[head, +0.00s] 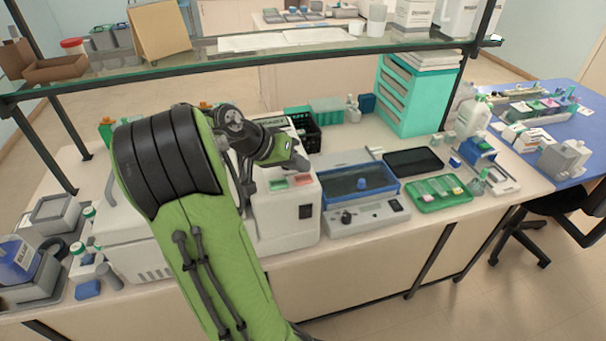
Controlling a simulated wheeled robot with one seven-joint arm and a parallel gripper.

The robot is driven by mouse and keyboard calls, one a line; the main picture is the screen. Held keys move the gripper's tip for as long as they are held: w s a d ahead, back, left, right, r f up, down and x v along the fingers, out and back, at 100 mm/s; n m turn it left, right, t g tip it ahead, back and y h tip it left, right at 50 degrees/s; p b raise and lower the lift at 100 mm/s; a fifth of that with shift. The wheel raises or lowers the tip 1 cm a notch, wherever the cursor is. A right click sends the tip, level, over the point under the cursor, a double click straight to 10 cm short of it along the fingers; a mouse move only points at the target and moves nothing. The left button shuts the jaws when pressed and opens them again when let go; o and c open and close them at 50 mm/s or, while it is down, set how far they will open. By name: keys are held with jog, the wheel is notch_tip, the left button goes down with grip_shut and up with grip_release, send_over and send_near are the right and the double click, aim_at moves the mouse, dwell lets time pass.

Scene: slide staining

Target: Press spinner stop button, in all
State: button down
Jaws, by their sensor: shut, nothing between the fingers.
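A white boxy machine (288,226), which looks like the spinner, stands on the bench just right of my green arm. A green button (278,185) and a red button (303,181), apparently the stop button, sit side by side on its upper front. A dark switch or socket (306,211) is lower on its front. My gripper (302,165) is shut and empty, with its tip close above the red button in the picture. I cannot tell whether it touches the button. My arm hides the left part of the machine.
A water bath with a blue rim (393,185) stands right of the machine. Beyond it are a green tray (462,201) and a dark tray (414,153). A teal drawer rack (386,77) stands behind. A glass shelf (230,55) crosses above the bench.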

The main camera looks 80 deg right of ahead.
aim_at(298, 179)
notch_tip(298, 179, up, 5)
jog(key=p, duration=0.4)
jog(key=shift+r+p, duration=0.1)
jog(key=shift+p, duration=0.3)
jog(key=shift+w, duration=0.1)
dwell(0.6)
